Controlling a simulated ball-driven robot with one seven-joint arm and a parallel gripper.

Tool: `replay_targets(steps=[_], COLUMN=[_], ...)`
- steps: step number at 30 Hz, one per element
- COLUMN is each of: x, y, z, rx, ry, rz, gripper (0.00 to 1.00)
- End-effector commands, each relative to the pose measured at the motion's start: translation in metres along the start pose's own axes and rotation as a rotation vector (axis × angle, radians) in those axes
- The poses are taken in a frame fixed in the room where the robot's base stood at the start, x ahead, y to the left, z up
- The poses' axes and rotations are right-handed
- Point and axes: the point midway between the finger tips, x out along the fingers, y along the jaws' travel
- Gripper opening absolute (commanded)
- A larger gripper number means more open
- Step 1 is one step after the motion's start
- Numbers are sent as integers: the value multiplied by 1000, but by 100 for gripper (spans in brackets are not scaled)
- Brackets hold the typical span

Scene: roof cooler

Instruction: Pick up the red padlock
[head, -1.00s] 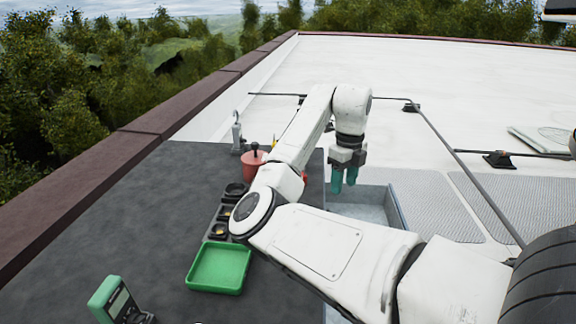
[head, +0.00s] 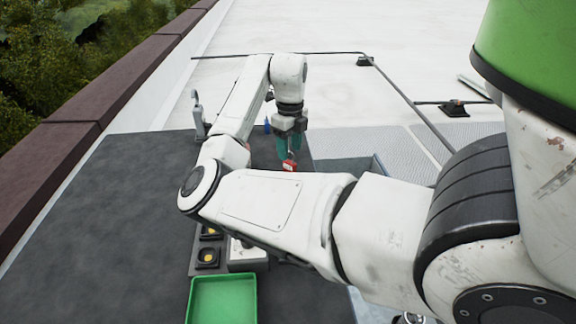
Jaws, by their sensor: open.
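The red padlock (head: 289,165) shows as a small red body with a pale mark, on the dark work surface just left of its right edge. My gripper (head: 288,150) points down at it with teal fingers. The fingers are open and their tips reach down close around or just behind the padlock's upper part. I cannot tell whether they touch it. The padlock's shackle is mostly hidden by the fingers.
A green tray (head: 222,300) lies at the front. Dark holders with yellow centres (head: 207,257) and a pale box (head: 246,252) sit behind it, partly under my arm. A grey upright clamp-like item (head: 198,115) stands at the back left. The left surface is clear.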

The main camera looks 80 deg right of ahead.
Motion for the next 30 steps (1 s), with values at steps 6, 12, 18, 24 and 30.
replay_targets(steps=[6,12,18,24,30], x=[21,51,63,64,63], y=[-1,-2,-2,-2,-3], z=[0,0,0,0,0], rx=[1,0,1,1,1], ry=[1,2,0,-1,-1], rz=[1,1,0,0,0], gripper=[50,50,50,49,30])
